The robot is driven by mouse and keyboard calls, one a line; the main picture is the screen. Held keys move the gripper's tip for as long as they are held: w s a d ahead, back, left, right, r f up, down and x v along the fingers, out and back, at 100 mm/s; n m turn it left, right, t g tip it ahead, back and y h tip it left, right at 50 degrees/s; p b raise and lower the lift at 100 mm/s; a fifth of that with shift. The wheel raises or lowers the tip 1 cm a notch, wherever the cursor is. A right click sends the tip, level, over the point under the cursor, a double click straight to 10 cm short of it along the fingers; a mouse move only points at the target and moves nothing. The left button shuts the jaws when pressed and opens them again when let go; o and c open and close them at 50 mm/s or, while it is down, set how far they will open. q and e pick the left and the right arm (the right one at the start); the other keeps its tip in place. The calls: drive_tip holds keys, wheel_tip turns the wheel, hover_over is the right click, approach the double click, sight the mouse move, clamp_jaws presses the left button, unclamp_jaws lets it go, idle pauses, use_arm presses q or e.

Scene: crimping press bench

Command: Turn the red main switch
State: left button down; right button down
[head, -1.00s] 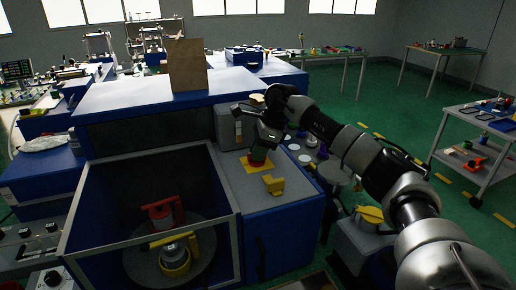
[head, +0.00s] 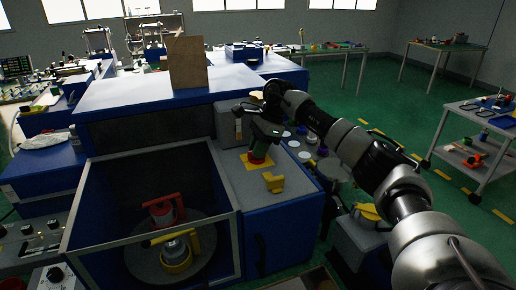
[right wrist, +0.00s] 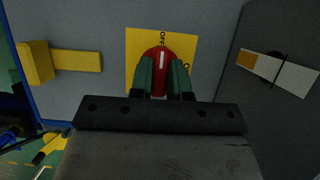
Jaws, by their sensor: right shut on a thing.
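The red main switch (head: 257,162) sits on a yellow plate (head: 246,168) on the grey panel at the right side of the blue machine. In the right wrist view the red knob (right wrist: 159,57) carries a white line that points up the picture, and the word OFF shows on the yellow plate (right wrist: 134,46). My right gripper (right wrist: 162,78) is shut on the red knob, one green finger on each side. In the head view my right gripper (head: 259,150) reaches down to the switch from above. My left gripper is out of view.
A yellow handle (head: 273,183) stands on the panel close to the switch. A grey box with a tag (head: 238,128) stands behind it. The open-fronted guard (head: 150,240) holds red and yellow parts.

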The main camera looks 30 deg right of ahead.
drive_tip(key=c, duration=1.1)
unclamp_jaws()
drive_tip(key=shift+r, duration=0.1)
drive_tip(key=b+v, duration=0.1)
drive_tip(key=v, duration=0.9)
drive_tip(key=shift+d+r, duration=0.15)
drive_tip(key=shift+r, duration=0.25)
